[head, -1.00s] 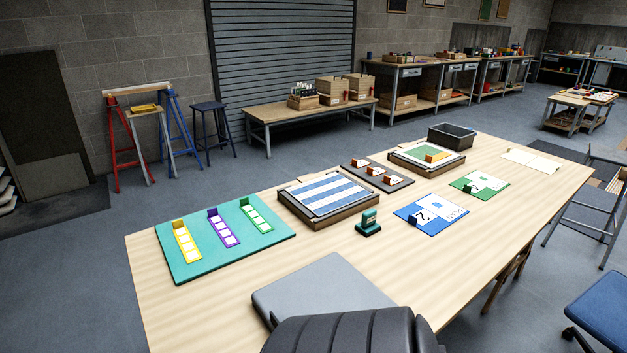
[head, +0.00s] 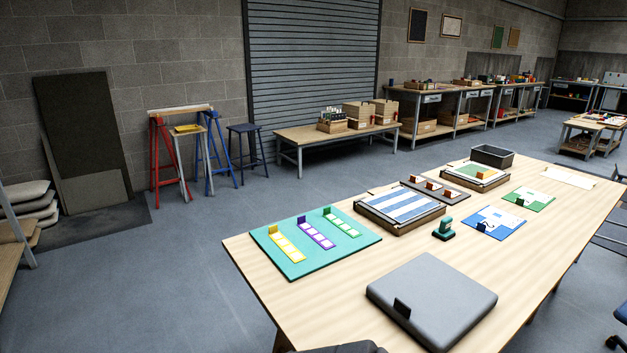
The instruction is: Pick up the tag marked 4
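Several small tags stand on the wooden table (head: 530,262), but I cannot make out a 4 on any of them. Three brown tags with white labels, one of them here (head: 430,186), stand in a row on a dark board (head: 461,196). A blue-and-white card (head: 512,228) shows a dark 2. A green-and-white card (head: 541,204) lies behind it with a small brown tag. A teal board (head: 350,240) holds yellow (head: 287,247), purple (head: 317,234) and green (head: 342,222) strips, each with an upright tab. Neither of my grippers is in view.
A grey case (head: 440,290) lies at the table's near side. A teal stamp-like object (head: 443,230) stands beside a blue-and-white striped panel (head: 398,203). A dark bin (head: 492,157) stands at the far end.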

